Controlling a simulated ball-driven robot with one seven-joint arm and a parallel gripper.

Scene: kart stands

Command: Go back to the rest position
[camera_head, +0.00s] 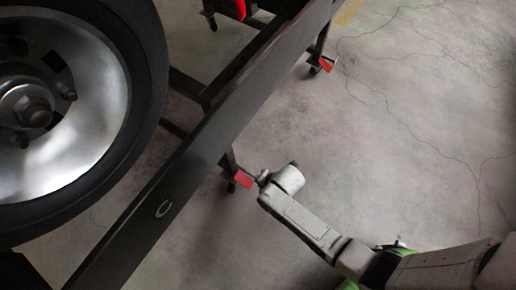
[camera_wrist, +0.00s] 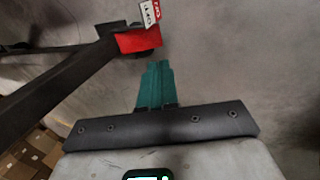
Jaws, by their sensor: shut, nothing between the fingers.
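My gripper (camera_wrist: 155,72) shows in the wrist view as teal fingers pressed together, empty. In the head view my arm reaches in from the lower right over the floor. Its far end lies close to the kart stand's near leg and a red caster pedal (camera_head: 244,180); the fingers are too small to make out there. In the wrist view a red pedal (camera_wrist: 140,40) on a black stand leg (camera_wrist: 55,75) is just beyond the fingertips. I cannot tell whether they touch.
A large wheel (camera_head: 95,110) fills the left of the head view. A long black rail (camera_head: 215,130) runs diagonally beside it. A second red caster pedal (camera_head: 327,64) is farther back. Cardboard boxes (camera_wrist: 30,155) show at lower left in the wrist view. Cracked concrete floor (camera_head: 420,120) at right is clear.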

